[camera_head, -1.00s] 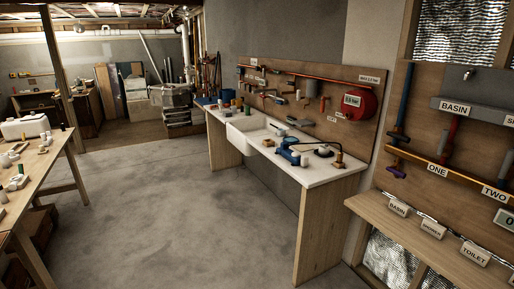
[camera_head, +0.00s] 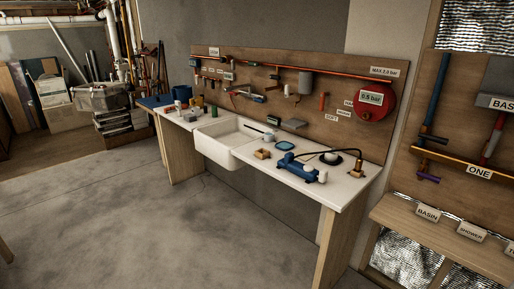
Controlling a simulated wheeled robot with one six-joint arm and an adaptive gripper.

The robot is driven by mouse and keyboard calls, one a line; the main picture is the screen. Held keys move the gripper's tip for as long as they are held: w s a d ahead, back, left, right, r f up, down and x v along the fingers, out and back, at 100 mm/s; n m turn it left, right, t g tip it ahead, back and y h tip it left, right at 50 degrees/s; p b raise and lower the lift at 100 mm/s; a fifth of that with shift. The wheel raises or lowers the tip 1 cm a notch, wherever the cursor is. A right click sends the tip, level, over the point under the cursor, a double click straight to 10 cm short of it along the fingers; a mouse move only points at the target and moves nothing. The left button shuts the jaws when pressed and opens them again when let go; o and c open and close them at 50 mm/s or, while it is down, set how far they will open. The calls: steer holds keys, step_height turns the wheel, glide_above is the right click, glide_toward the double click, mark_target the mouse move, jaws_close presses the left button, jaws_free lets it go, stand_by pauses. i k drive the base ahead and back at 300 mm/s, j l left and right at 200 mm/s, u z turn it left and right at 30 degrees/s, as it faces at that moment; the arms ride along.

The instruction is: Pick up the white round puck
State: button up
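A white round piece (camera_head: 331,157), which may be the puck, sits on a dark round base near the right end of the white bench top (camera_head: 345,190). It is small in view and its exact shape is hard to tell. A blue device (camera_head: 296,167) with white round ends lies just in front and to the left of it. My gripper is not in view.
A curved hose runs over the dark base to a brass fitting (camera_head: 355,171). A white sink (camera_head: 226,142) is set in the bench. A pegboard (camera_head: 290,112) with a red tank (camera_head: 374,103) stands behind. The concrete floor (camera_head: 150,215) in front is clear.

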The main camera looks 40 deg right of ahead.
mark_target(332, 156)
steer(key=i+u, duration=0.35)
steer(key=i+l+u, duration=0.15)
steer(key=i+u, duration=0.15)
steer(key=i, duration=0.25)
steer(key=i+j+z, duration=0.25)
steer(key=i+z, duration=0.2)
steer(key=i+j+z, duration=0.1)
steer(key=z, duration=0.3)
steer(key=j+z, duration=0.4)
steer(key=i+j+z, duration=0.1)
steer(key=z, duration=0.25)
steer(key=j+z, duration=0.4)
steer(key=k+j+z, duration=0.15)
steer(key=z, duration=0.3)
steer(key=k+j, duration=0.05)
steer(key=j, duration=0.05)
